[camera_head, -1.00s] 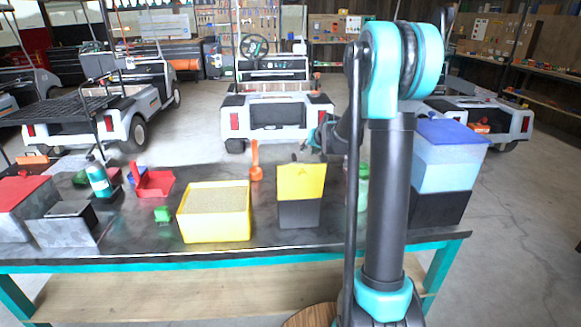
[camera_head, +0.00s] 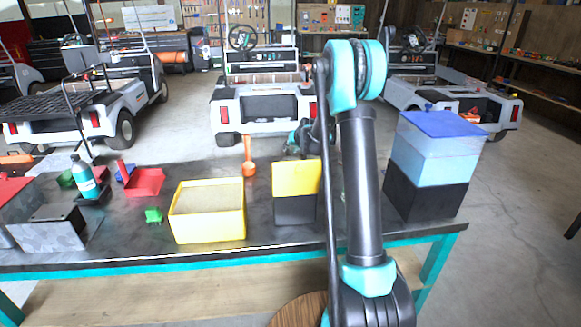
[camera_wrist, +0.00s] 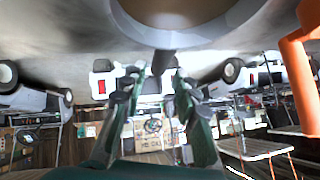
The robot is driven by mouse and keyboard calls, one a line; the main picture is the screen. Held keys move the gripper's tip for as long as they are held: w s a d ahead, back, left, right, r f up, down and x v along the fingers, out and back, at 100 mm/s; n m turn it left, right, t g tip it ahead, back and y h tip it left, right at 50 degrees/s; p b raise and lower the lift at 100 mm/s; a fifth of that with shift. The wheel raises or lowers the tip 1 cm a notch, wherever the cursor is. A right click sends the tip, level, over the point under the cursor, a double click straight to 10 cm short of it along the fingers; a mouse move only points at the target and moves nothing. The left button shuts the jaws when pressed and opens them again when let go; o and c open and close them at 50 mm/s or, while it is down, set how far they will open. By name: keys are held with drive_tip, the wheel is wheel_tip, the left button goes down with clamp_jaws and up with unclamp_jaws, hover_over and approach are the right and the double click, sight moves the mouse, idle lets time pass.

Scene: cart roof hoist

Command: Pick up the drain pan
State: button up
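I cannot tell for certain which thing is the drain pan. In the wrist view, a large round tan shape with a pale grey rim (camera_wrist: 165,37) is cut off by the top edge, and a short dark piece sticks out from it towards my fingers; it may be the pan. My gripper (camera_wrist: 161,78) has its two green-and-grey fingers apart, on either side of a gap just short of that piece, with nothing visibly held. In the head view my gripper (camera_head: 299,138) is behind the yellow-and-black bin (camera_head: 296,209), and what lies beneath it is hidden.
The bench (camera_head: 130,238) also holds an orange upright tool (camera_head: 249,168), a yellow box (camera_head: 208,230), a red tray (camera_head: 146,182), a teal bottle (camera_head: 86,180), a grey metal box (camera_head: 55,228) and a blue-lidded stack (camera_head: 432,165). Carts stand behind, one in the middle (camera_head: 262,105).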

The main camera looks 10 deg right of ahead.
sight(288, 150)
drive_tip(key=shift+x, duration=3.1)
clamp_jaws()
